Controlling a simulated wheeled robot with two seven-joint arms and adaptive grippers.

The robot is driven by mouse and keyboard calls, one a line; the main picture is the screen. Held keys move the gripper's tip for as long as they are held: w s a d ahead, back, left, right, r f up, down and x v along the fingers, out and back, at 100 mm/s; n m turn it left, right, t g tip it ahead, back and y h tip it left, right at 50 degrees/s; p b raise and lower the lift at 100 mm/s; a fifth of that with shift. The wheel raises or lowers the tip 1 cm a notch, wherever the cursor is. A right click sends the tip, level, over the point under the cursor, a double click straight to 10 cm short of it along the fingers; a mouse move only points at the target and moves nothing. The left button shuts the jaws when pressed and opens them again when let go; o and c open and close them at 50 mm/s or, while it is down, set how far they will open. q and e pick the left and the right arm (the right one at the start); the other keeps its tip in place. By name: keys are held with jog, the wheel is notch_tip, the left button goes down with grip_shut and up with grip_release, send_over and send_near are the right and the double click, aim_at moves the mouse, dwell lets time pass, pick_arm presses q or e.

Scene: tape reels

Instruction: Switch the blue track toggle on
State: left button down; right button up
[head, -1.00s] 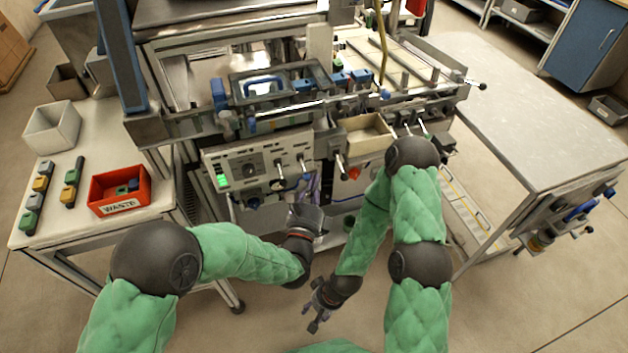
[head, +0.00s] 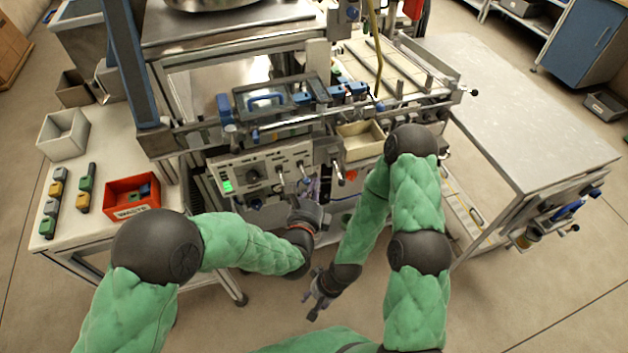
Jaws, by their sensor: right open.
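The control panel (head: 262,172) is a pale upright face on the front of the machine, with a lit green switch (head: 227,186) at its left, a dark round knob (head: 253,175) and small metal toggle levers (head: 281,172). I cannot tell which lever is the blue track toggle or how it is set. My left gripper (head: 300,200) is just below the panel's right half, pointing up at it; its fingers are small and dark, and their opening is unclear. It partly hides the panel's lower right. My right gripper (head: 317,296) hangs low, open and empty, away from the panel.
A beige tray (head: 360,153) sits right of the panel, near my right arm. A bare grey table (head: 530,120) stands at the right. Open floor lies in front.

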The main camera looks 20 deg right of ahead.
pick_arm(q)
jog(key=r+n+g+p, duration=0.1)
jog(key=r+g+p, duration=0.1)
jog(key=p, duration=0.2)
jog(key=shift+s+y, duration=0.1)
jog(key=shift+y, duration=0.3)
jog(key=shift+r+p, duration=0.8)
jog(key=shift+f, duration=0.1)
